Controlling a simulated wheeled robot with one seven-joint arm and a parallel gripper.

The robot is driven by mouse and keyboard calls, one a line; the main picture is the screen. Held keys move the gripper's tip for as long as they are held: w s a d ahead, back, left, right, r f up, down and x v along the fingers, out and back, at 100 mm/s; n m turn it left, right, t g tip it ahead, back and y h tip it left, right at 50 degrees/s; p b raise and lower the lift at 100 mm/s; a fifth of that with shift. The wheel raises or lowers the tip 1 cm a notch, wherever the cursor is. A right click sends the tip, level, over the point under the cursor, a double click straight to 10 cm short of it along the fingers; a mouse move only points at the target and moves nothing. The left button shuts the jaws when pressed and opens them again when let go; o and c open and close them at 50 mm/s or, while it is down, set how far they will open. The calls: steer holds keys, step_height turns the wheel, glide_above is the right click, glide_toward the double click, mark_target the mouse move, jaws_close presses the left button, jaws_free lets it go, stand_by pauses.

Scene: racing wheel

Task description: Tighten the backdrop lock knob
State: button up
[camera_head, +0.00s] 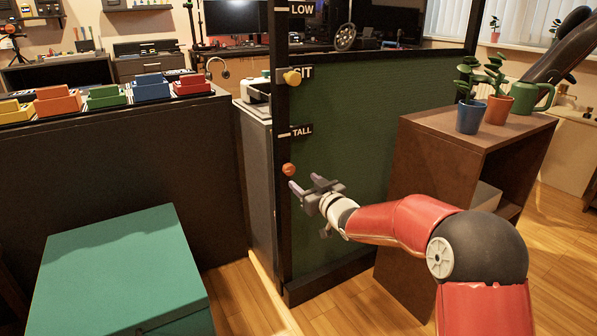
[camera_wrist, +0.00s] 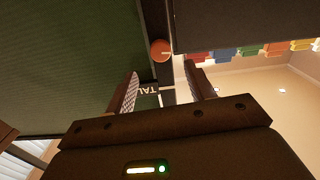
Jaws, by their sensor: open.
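The dark green backdrop panel (camera_head: 350,150) stands in a black frame with a post (camera_head: 283,215) on its left. A round orange knob (camera_head: 289,170) sits on this post below the TALL label (camera_head: 302,131). A yellow knob (camera_head: 292,77) sits higher, beside a label that reads as SIT. Neither is named as the lock knob. My gripper (camera_head: 304,183) is open and empty, just right of and slightly below the orange knob in the head view. In the wrist view the orange knob (camera_wrist: 161,50) shows beyond the fingertips, between their lines, apart from both fingers.
A brown shelf (camera_head: 470,130) with a blue pot (camera_head: 471,118), an orange pot and a green watering can (camera_head: 532,97) stands right of the panel. A teal box (camera_head: 125,270) is at lower left. Coloured trays (camera_head: 105,96) line the dark counter (camera_head: 120,170). Wood floor lies between.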

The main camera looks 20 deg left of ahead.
mark_target(291, 170)
steer(key=x, duration=0.7)
steer(key=shift+w+a+p, duration=0.1)
steer(key=shift+a+p, duration=0.05)
steer(key=shift+p, duration=0.15)
steer(key=shift+c, duration=0.4)
steer(key=c, duration=0.9)
